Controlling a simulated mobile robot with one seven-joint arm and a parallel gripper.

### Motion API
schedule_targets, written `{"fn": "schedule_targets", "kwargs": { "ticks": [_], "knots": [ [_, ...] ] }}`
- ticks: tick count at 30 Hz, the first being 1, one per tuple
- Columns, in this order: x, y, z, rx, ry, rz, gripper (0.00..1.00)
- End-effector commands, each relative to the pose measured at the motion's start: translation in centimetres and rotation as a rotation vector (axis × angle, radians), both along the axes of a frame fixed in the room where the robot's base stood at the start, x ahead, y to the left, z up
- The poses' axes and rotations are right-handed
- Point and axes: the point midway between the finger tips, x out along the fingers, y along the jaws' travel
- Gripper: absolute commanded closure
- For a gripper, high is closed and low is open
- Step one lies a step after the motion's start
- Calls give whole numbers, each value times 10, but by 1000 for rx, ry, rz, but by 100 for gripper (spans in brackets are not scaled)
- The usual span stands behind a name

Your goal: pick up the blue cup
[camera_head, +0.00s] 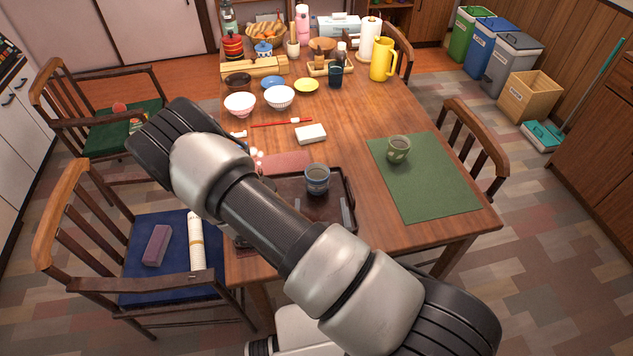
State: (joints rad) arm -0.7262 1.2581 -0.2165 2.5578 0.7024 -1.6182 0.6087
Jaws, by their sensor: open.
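A blue cup with a lighter patterned band (317,181) stands upright on a dark tray (346,192) on the wooden table, close to the right of my arm. A second, dark blue cup (335,78) stands farther back on the table. My arm crosses the picture from lower right to upper left, covering the left part of the tray. My gripper is not visible in this view, so its place relative to the cups cannot be told.
A green cup (398,150) stands on a green mat (435,190) at the right. Bowls (240,105), a white block (311,134), a yellow pitcher (382,62) and other kitchenware fill the back. Chairs (478,135) flank the table. Bare wood lies between tray and mat.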

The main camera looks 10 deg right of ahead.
Motion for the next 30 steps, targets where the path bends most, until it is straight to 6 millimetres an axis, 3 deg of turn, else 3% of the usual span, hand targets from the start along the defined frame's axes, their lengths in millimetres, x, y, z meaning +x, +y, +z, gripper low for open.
{"fn": "schedule_targets", "kwargs": {
  "ticks": [3, 11, 30],
  "knots": [
    [21, -4, -16, 4, -7, -3, 23],
    [60, -11, -27, 5, -5, -3, 23],
    [116, -21, -37, 0, 1, 0, 23]
  ]
}}
